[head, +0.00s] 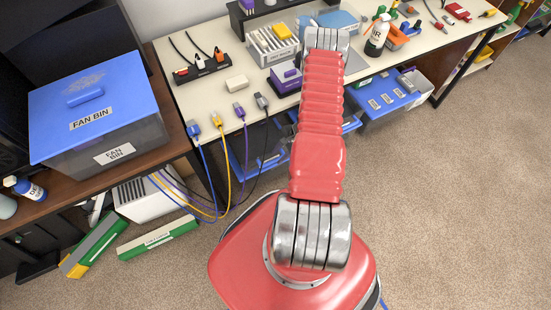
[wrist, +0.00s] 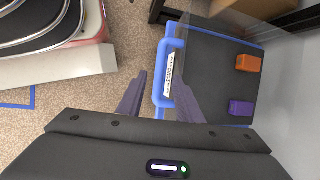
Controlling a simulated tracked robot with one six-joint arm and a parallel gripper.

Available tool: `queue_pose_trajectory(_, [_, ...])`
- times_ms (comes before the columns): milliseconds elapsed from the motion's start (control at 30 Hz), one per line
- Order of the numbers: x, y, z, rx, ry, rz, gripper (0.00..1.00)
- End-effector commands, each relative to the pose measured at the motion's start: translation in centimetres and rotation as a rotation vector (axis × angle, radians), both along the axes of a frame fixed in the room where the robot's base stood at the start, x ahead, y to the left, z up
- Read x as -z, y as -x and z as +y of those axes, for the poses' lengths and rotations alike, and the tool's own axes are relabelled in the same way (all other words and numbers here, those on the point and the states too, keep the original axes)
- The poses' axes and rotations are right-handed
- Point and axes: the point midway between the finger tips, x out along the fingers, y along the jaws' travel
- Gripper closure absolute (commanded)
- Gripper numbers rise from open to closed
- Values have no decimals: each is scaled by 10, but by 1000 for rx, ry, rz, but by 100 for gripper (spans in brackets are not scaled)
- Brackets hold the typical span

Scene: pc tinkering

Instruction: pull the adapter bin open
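In the wrist view, a bin with a blue rim and blue handle (wrist: 160,97) shows, with a white label (wrist: 169,75) beside the handle; its print is too small to read surely. Inside lie an orange block (wrist: 248,63) and a purple block (wrist: 240,107). My gripper (wrist: 160,78) is open, one finger on each side of the handle, with a visible gap on the left. I cannot tell whether the right finger touches it. In the head view my arm hides the gripper and part of the blue-rimmed bins under the table.
A blue-lidded fan bin (head: 80,122) stands on the brown desk at left. A blue drawer (head: 408,98) sticks out at right. Carpet (head: 450,200) at right is clear.

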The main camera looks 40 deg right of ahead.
Motion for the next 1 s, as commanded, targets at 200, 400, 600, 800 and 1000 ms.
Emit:
queue_pose_trajectory(200, [24, -7, 9, -2, -1, 0, 68])
queue_pose_trajectory(400, [35, -11, 13, -1, 0, 1, 68])
queue_pose_trajectory(600, [36, -11, 13, -2, 1, -1, 68])
queue_pose_trajectory(800, [36, -11, 13, -2, 1, -1, 74])
queue_pose_trajectory(1000, [36, -11, 13, -2, 0, 0, 88])
